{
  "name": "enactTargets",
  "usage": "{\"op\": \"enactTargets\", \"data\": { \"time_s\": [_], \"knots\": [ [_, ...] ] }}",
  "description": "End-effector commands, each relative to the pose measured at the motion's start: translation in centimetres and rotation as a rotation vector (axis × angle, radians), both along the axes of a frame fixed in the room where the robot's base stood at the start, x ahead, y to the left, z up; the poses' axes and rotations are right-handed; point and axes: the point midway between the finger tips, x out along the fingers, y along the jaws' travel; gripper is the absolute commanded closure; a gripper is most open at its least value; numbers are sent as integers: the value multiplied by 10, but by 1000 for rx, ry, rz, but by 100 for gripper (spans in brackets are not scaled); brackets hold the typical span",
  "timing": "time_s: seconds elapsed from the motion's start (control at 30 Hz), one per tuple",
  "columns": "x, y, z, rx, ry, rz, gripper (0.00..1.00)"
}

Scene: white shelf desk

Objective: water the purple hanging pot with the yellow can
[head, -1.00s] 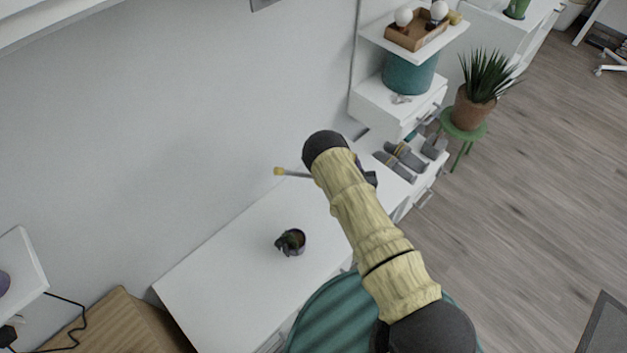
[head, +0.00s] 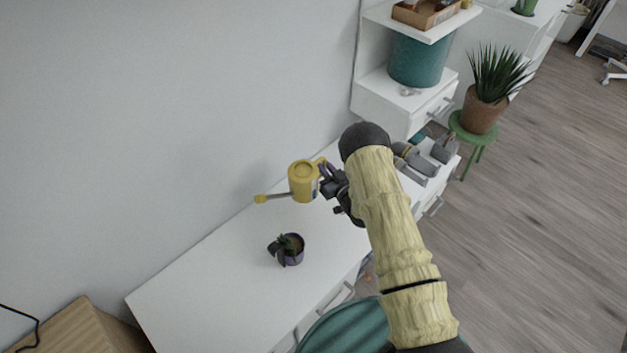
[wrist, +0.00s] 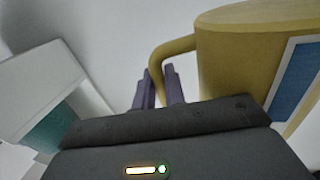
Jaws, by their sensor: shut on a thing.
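The yellow can (head: 302,182) is held by its handle in my gripper (head: 327,176), above the white desk. Its long spout points left in the head view, ending in a yellow tip (head: 261,198). In the wrist view the can's body (wrist: 235,60) fills the upper right, and the gripper's purple fingers (wrist: 160,88) are shut at the handle. A small purple pot (head: 293,257) with a dark green plant stands on the desk, below and in front of the can. The spout tip is apart from this pot. I cannot see any hanger on it.
The white desk top (head: 215,285) is mostly bare around the pot. Grey tools (head: 415,162) lie at its far end. A teal bin (head: 418,60) sits on a shelf, and a potted plant (head: 483,105) stands on a green stool. The wall runs close behind the can.

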Motion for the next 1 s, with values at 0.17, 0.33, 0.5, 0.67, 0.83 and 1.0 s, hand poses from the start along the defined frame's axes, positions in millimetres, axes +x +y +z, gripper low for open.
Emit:
{"op": "enactTargets", "data": {
  "time_s": [0.17,0.33,0.5,0.67,0.83,1.0],
  "knots": [
    [7,11,-16,5,-5,78,100],
    [12,21,-24,4,-5,153,100],
    [16,28,-30,5,-5,225,100],
    [19,34,-35,4,-4,290,100],
    [21,37,-41,4,-2,355,100],
    [23,39,-45,4,-2,416,100]
  ]
}}
